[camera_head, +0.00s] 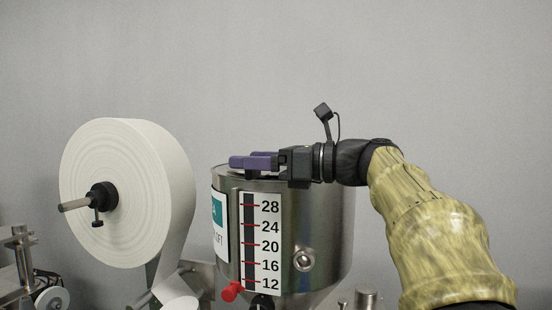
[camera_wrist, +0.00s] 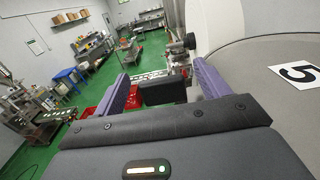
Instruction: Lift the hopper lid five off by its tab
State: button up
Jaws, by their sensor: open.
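The steel hopper (camera_head: 315,225) stands at the centre of the head view, with its lid seen nearly edge-on. In the wrist view the grey lid (camera_wrist: 262,78) fills the right side and bears a white label with a black 5 (camera_wrist: 297,74). My gripper (camera_head: 240,160) is level over the hopper top, its purple fingers pointing left. In the wrist view my gripper (camera_wrist: 160,72) is open. A black block (camera_wrist: 164,91), which looks like the lid's tab, sits between the fingers, with gaps on both sides. Whether it touches anything below is hidden.
A large white paper roll (camera_head: 125,190) on a spindle stands left of the hopper. A red knob (camera_head: 232,291) sticks out low on the hopper front, beside the level scale (camera_head: 262,240). The space above the hopper is clear.

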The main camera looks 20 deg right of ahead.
jog(key=shift+w+a, duration=0.25)
jog(key=shift+a, duration=0.1)
jog(key=c, duration=1.4)
jog(key=shift+r, duration=0.1)
notch_tip(320, 180, up, 10)
jog(key=shift+f+p, duration=0.1)
jog(key=shift+p, duration=0.5)
